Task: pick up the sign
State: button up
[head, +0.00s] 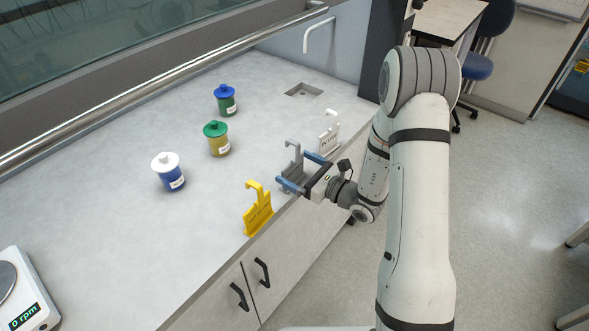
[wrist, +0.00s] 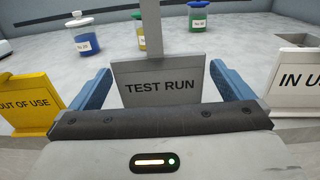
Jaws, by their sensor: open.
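Three hooked signs stand along the bench's front edge. The grey sign (head: 293,168) reads "TEST RUN" in the wrist view (wrist: 160,84). A yellow sign (head: 258,212) stands to its left and reads "OUT OF USE" in the wrist view (wrist: 27,104). A white sign (head: 329,134) stands to its right, its text cut off as "IN U" in the wrist view (wrist: 300,78). My gripper (head: 303,172) is open, its blue fingers on either side of the grey sign. In the wrist view (wrist: 160,92) gaps show between the fingers and the sign.
Three lidded jars stand farther back: white-lidded blue (head: 169,172), green-lidded yellow (head: 217,139) and blue-lidded green (head: 225,100). A metal rail (head: 150,90) runs along the back. A small sink (head: 303,90) lies beyond.

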aim_at(287, 139)
jog(key=x, duration=0.3)
jog(key=shift+w+a+r+p, duration=0.1)
jog(key=shift+w+a+p, duration=0.05)
jog(key=shift+a+p, duration=0.2)
jog(key=c, duration=0.9)
jog(key=shift+r, duration=0.1)
notch_tip(287, 139, up, 10)
jog(key=shift+f+b, duration=0.1)
jog(key=shift+b, duration=0.25)
